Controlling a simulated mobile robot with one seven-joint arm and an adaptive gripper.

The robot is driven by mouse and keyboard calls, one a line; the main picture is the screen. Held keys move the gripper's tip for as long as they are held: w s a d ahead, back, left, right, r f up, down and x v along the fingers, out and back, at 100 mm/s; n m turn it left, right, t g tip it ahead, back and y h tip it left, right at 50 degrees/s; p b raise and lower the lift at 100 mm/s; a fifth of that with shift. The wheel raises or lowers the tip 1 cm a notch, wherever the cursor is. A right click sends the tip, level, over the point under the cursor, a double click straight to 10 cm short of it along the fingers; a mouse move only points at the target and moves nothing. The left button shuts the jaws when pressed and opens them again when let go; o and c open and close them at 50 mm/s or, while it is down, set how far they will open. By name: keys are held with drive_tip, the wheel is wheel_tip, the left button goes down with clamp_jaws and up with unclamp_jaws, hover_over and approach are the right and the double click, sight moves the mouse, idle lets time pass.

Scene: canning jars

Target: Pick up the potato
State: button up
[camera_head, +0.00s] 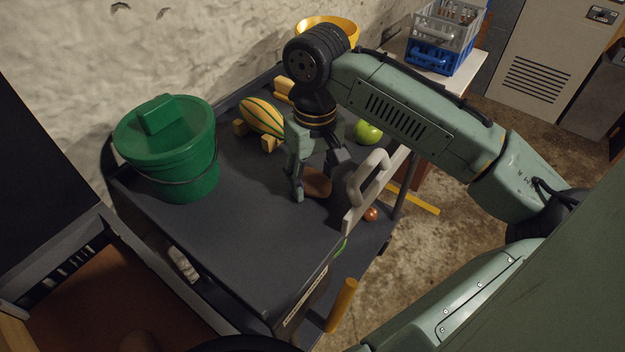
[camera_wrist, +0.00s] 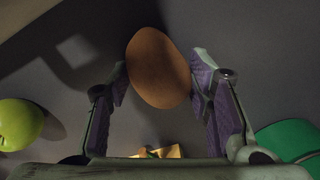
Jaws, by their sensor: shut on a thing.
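The brown potato (camera_head: 317,182) is at my gripper (camera_head: 317,190) over the dark cart top in the head view, partly hidden by the fingers. In the wrist view the potato (camera_wrist: 158,68) sits between the two purple-padded fingers of my gripper (camera_wrist: 160,82). The left pad touches its left side and the right finger is close against its right side. The gripper is shut on the potato. I cannot tell whether the potato is clear of the cart top (camera_head: 240,225).
A green lidded bucket (camera_head: 185,155) stands on the cart's left. A striped yellow squash (camera_head: 262,117) on wooden blocks lies behind the gripper. A green apple (camera_head: 368,132) is to the right, near the white handle (camera_head: 366,185). The cart's front middle is clear.

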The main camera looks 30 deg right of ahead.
sight(309, 175)
drive_tip(key=r, duration=1)
drive_tip(key=shift+a, duration=0.25)
drive_tip(key=a+r+p, duration=0.2)
drive_tip(key=a+p, duration=0.2)
drive_tip(key=a, duration=0.6)
drive_tip(key=a+r+p, duration=0.2)
drive_tip(key=a+p, duration=0.2)
drive_tip(key=a, duration=0.6)
drive_tip(key=a+f, duration=0.1)
drive_tip(key=a, duration=0.6)
drive_tip(key=a+f, duration=0.2)
drive_tip(key=a, duration=0.5)
drive_tip(key=w+a+f, duration=0.1)
drive_tip(key=a+f, duration=0.1)
drive_tip(key=a, duration=0.4)
drive_tip(key=shift+a+f, duration=0.2)
drive_tip(key=shift+a, duration=0.2)
drive_tip(key=shift+f+b, duration=0.1)
drive_tip(key=shift+b, duration=0.2)
drive_tip(key=shift+f+b, duration=2.05)
drive_tip(key=shift+f, duration=1.4)
drive_tip(key=shift+f+b, duration=0.95)
drive_tip(key=shift+f, duration=0.55)
